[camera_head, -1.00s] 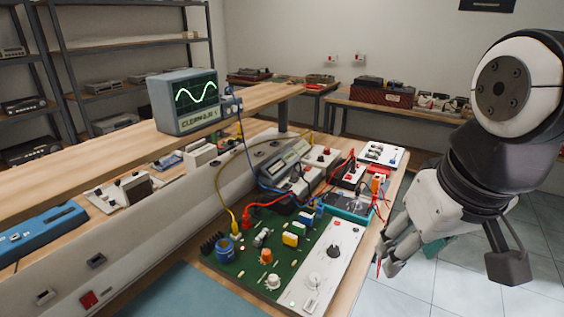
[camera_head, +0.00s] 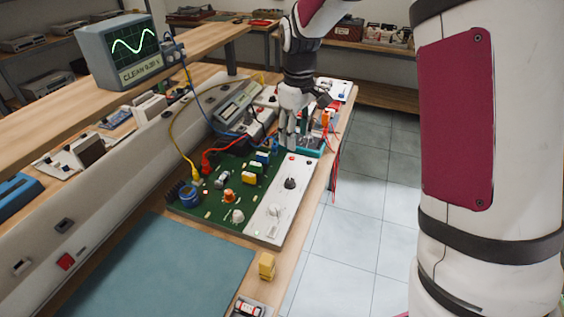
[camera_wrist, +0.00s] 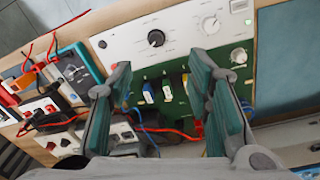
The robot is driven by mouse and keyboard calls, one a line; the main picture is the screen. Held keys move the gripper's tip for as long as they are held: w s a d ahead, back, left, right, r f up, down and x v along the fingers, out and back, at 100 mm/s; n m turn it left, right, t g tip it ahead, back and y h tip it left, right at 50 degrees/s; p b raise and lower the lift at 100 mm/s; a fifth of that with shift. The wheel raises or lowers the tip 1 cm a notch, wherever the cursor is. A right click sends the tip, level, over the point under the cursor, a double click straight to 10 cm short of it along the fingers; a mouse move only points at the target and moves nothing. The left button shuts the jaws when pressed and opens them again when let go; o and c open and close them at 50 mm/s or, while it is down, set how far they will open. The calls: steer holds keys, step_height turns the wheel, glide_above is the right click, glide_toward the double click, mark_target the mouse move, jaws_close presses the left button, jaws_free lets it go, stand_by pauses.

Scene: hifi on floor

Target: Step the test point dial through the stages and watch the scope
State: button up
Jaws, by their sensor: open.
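The white panel (camera_head: 265,210) on the green circuit board (camera_head: 215,195) carries a black pointer knob (camera_head: 290,183) and a pale knob (camera_head: 274,210). I cannot read which is the test point dial. In the wrist view the black knob (camera_wrist: 156,38) and pale knob (camera_wrist: 210,25) show beyond my fingertips. My gripper (camera_head: 288,140) is over the bench at the board's far end, apart from the knobs. In the wrist view my gripper (camera_wrist: 160,75) is open and empty. The scope (camera_head: 120,50) on the shelf shows a smooth green wave and a label starting "CLEAN".
A yellow cable (camera_head: 185,150) and a blue cable (camera_head: 195,95) run from board to scope. A yellow block (camera_head: 267,266) stands in front. The blue mat (camera_head: 170,265) is clear.

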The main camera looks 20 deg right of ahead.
steer(key=n, duration=0.1)
glide_toward(290, 181)
steer(key=shift+g, duration=0.3)
steer(key=f, duration=0.3)
steer(key=f+p, duration=0.1)
steer(key=f, duration=0.2)
steer(key=f+p, duration=0.1)
steer(key=f, duration=0.2)
steer(key=shift+w+d, duration=0.2)
steer(key=shift+w, duration=0.1)
jaws_close()
